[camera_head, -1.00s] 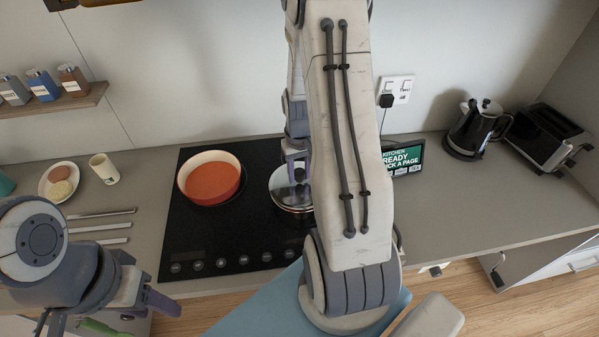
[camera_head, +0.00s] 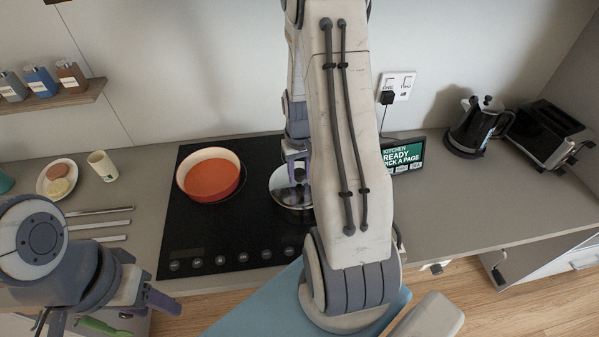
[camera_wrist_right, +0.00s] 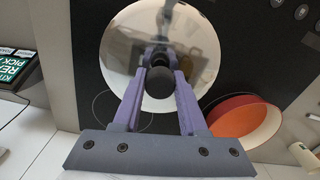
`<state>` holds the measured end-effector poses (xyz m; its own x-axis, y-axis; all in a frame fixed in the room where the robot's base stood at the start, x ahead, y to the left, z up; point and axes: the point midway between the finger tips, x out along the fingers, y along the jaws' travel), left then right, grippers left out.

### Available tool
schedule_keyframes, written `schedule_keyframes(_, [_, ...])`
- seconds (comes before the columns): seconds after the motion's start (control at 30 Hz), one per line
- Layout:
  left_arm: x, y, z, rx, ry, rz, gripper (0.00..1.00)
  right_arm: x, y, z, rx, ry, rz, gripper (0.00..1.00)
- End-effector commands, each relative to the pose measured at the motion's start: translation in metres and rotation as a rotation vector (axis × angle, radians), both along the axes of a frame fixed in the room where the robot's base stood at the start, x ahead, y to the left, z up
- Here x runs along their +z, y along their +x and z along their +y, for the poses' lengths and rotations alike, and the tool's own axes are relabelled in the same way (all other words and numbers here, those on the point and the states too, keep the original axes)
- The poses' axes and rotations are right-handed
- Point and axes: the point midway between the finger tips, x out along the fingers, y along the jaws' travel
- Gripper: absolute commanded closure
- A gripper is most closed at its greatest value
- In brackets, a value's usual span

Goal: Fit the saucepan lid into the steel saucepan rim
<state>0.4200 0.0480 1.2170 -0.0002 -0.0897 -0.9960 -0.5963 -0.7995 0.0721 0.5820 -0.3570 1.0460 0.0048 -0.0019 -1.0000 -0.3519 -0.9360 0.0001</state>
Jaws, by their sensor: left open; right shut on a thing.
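The saucepan lid (camera_wrist_right: 190,35) is a shiny round disc with a black knob (camera_wrist_right: 158,82). My right gripper (camera_wrist_right: 157,72) is shut on the knob. In the head view the lid (camera_head: 282,180) is partly behind my right arm, on the right part of the hob, and my right gripper (camera_head: 296,160) is above it. Steel that looks like the saucepan (camera_head: 298,208) shows just below the lid's near edge; most is hidden by lid and arm. I cannot tell whether the lid sits in the rim. My left gripper (camera_head: 148,305) is open and empty at the counter's front left.
Cutlery (camera_head: 98,225), a plate (camera_head: 45,190) and a cup (camera_head: 103,166) lie further left. A tablet (camera_head: 402,155), kettle (camera_head: 474,128) and toaster (camera_head: 547,135) stand right.

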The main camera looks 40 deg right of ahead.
Motion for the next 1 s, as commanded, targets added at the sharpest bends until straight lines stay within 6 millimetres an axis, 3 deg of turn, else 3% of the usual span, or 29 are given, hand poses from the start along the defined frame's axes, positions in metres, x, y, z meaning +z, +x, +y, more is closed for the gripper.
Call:
schedule_keyframes(0.07, [0.000,0.000,0.000,0.000,0.000,0.000,0.50,0.000,0.000,0.000,0.000,0.000,0.000,1.00])
schedule_keyframes(0.1, [0.000,0.000,0.000,0.000,0.000,0.000,0.50,0.000,0.000,0.000,0.000,0.000,0.000,0.47])
schedule_keyframes(0.17, [0.000,0.000,0.000,0.000,0.000,0.000,0.50,0.000,0.000,0.000,0.000,0.000,0.000,0.24])
schedule_keyframes(0.57, [-0.001,0.000,0.000,0.000,0.000,0.000,0.50,0.004,0.000,0.000,0.000,-0.001,-0.002,0.23])
schedule_keyframes(0.73, [-0.008,0.000,0.000,0.001,0.000,0.000,0.50,0.027,0.001,-0.001,0.000,-0.003,-0.005,0.23])
schedule_keyframes(1.0, [-0.018,0.000,0.000,0.003,0.000,0.000,0.50,0.079,0.001,0.000,0.000,-0.003,-0.006,0.23])
